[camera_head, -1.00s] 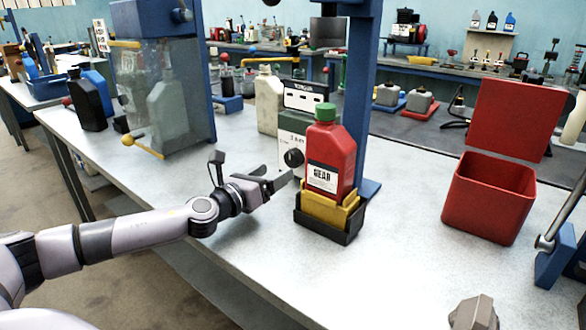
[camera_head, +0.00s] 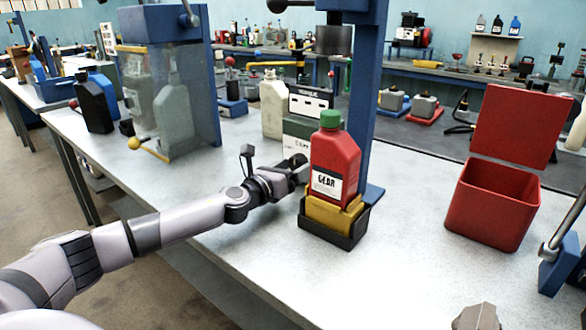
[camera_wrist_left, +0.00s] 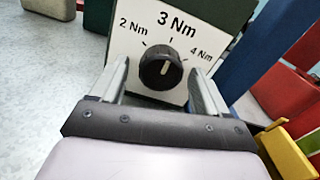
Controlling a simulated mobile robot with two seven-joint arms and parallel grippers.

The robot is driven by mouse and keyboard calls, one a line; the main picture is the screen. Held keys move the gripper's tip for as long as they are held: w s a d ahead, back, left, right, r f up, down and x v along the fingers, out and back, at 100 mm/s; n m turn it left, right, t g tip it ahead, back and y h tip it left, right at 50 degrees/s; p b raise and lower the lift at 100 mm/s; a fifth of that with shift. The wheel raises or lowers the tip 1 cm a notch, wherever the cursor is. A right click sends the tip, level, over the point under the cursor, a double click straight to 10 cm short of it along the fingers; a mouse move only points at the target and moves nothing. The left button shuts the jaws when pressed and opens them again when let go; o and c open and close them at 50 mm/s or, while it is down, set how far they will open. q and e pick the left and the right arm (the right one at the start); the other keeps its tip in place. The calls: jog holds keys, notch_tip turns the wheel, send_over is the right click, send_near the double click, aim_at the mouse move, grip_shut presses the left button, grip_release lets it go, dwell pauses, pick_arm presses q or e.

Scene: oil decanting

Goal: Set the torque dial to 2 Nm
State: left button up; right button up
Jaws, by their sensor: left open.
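The torque dial (camera_wrist_left: 161,68) is a round black knob on a white panel (camera_wrist_left: 205,25) marked 2 Nm, 3 Nm and 4 Nm. Its pale pointer mark points up, towards the 3 Nm tick. My left gripper (camera_wrist_left: 159,72) is open, with one finger to each side of the knob in the wrist view and gaps visible on both sides. I cannot tell how far the tips reach over the knob. In the head view the left gripper (camera_head: 299,168) is at the front of the torque unit (camera_head: 300,128), left of the red bottle, and covers most of the dial area.
A red GEAR bottle (camera_head: 335,160) with a green cap stands in a yellow and black holder (camera_head: 330,232) just right of the gripper. A blue post (camera_head: 357,100) rises behind it. A clear-walled cabinet (camera_head: 165,80) stands left. A red open bin (camera_head: 492,200) is at right.

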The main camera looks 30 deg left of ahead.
pick_arm(q)
jog(key=c, duration=0.9)
jog(key=shift+c, duration=0.7)
